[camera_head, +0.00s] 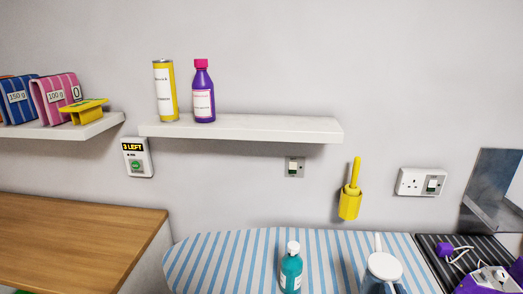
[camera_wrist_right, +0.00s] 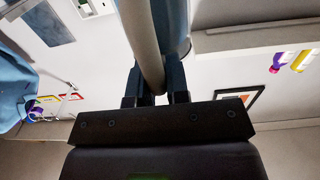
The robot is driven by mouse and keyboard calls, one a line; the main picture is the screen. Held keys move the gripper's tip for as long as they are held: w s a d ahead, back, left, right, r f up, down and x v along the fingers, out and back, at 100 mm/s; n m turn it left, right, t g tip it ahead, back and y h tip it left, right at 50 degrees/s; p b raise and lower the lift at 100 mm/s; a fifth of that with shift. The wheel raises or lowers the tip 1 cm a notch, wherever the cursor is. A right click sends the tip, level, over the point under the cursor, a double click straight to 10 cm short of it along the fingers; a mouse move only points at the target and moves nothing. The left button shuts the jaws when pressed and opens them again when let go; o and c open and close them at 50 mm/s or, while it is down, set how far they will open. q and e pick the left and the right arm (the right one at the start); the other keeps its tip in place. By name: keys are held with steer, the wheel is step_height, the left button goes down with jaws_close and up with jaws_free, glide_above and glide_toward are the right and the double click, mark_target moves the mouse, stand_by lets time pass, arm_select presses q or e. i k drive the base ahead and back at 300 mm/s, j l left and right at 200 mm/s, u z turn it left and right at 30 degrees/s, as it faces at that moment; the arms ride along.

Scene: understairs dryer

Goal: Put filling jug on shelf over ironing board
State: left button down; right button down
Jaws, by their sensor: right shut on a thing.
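The fingers do not show clearly in the head view. The white shelf (camera_head: 260,128) is on the wall above the board. My left gripper is not in view.
A yellow canister (camera_head: 165,90) and a purple bottle (camera_head: 203,92) stand on the shelf's left part; its right part is bare. A teal bottle (camera_head: 291,268) stands on the board. A yellow brush holder (camera_head: 349,203) is on the wall below the shelf's right end.

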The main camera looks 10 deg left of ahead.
mark_target(304, 123)
steer(key=l+u, duration=0.35)
steer(key=k+l+u, duration=0.1)
steer(key=l+u, duration=0.2)
steer(key=l, duration=0.25)
steer(key=k+l+u, duration=0.1)
steer(key=l+u, duration=0.25)
steer(key=k+l+u, duration=0.15)
steer(key=l+u, duration=0.2)
steer(key=k+l+u, duration=0.2)
steer(key=l+u, duration=0.15)
steer(key=l, duration=0.15)
